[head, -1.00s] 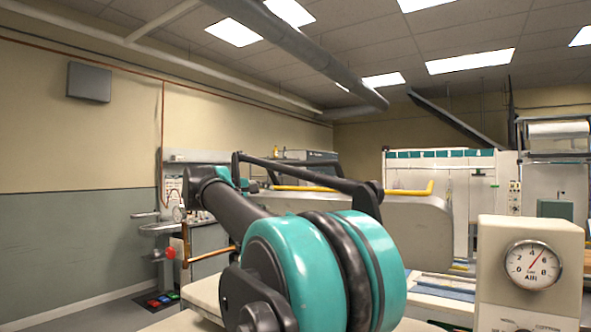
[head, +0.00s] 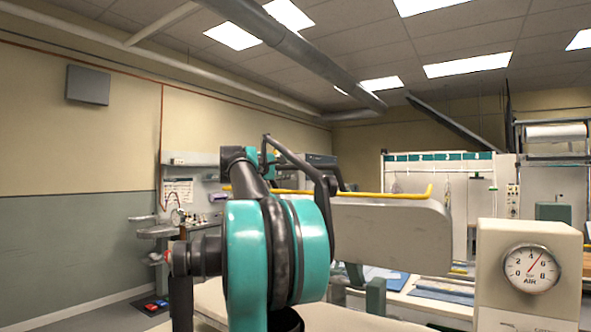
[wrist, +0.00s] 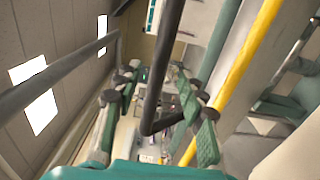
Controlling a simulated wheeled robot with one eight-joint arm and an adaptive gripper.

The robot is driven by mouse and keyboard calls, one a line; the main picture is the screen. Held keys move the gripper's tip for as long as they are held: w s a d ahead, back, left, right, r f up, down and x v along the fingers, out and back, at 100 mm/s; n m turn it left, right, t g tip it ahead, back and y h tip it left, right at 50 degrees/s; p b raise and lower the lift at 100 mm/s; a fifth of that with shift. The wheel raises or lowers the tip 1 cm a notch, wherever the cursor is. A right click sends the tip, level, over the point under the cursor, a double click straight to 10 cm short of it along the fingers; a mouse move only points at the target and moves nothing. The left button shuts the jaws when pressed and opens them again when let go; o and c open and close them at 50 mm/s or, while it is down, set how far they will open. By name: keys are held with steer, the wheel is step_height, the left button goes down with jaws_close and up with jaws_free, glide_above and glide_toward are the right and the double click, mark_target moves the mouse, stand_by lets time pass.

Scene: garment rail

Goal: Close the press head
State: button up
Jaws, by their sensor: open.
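The press head (head: 390,232) is a thick cream slab with rounded corners, standing raised in the head view. A yellow bar (head: 400,193) runs along its top edge, and my arm hides its left part. In the wrist view the yellow bar (wrist: 232,82) runs diagonally, right of my gripper (wrist: 158,125). My gripper is open, its teal-padded fingers apart. A dark bent bar (wrist: 166,70) crosses the view between the fingers; I cannot tell whether it touches them. My gripper's fingertips cannot be made out in the head view.
A cream box with an air gauge (head: 531,268) stands at the right front. A pale surface (head: 350,318) lies low in front. A counter with equipment (head: 160,228) is at the left wall. A white panelled unit (head: 440,180) stands behind.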

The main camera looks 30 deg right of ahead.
mark_target(294, 167)
steer(key=shift+x, duration=2.65)
steer(key=shift+c, duration=0.5)
jaws_close()
